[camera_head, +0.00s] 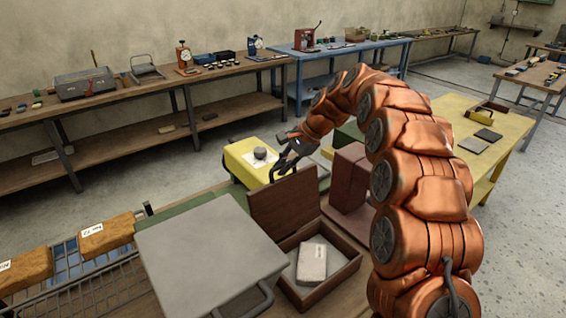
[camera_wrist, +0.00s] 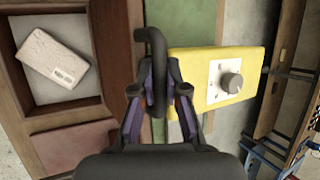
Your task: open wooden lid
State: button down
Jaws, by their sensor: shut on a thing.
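The wooden lid (camera_head: 286,203) stands raised, roughly upright, at the back edge of an open wooden box (camera_head: 345,277). In the wrist view the lid shows nearly edge-on as a dark brown strip (camera_wrist: 112,35) beside the box interior. My gripper (camera_head: 287,163) is at the lid's top edge. In the wrist view my gripper (camera_wrist: 158,92) is shut on a dark curved handle (camera_wrist: 155,45) at the lid's edge. The handle's attachment to the lid is partly hidden by the fingers. A pale packet (camera_head: 312,262) lies in the box.
A yellow device with a knob (camera_head: 240,157) stands just behind the lid, close to my gripper. A dark red block (camera_head: 350,177) stands right of the lid. A grey panel with a handle (camera_head: 208,255) is left of the box. Wrapped brown packages (camera_head: 107,235) lie further left.

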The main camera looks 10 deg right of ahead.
dwell(0.4)
jog(key=c, duration=1.2)
grip_release()
jog(key=shift+r, duration=0.1)
jog(key=v, duration=1.1)
jog(key=shift+w+d+r, duration=0.1)
jog(key=shift+d+r, duration=0.1)
jog(key=shift+r, duration=0.2)
jog(key=s+f+n+g+h, duration=0.1)
jog(key=s+f+n, duration=0.15)
jog(key=s, duration=0.85)
jog(key=s+f+n+g+h, duration=0.1)
jog(key=s+f+n+h, duration=0.15)
jog(key=s, duration=0.85)
jog(key=s+f+n+g+h, duration=0.1)
jog(key=s+f+n, duration=0.15)
jog(key=s, duration=0.75)
jog(key=s+d+f+n, duration=0.1)
jog(key=s+f, duration=0.1)
jog(key=s, duration=0.3)
jog(key=s+d+f+n+h, duration=0.1)
jog(key=s+d+f, duration=0.1)
jog(key=s, duration=0.3)
jog(key=s+d+f+n+h, duration=0.1)
jog(key=s+f, duration=0.1)
jog(key=s, duration=0.3)
jog(key=shift+d, duration=0.35)
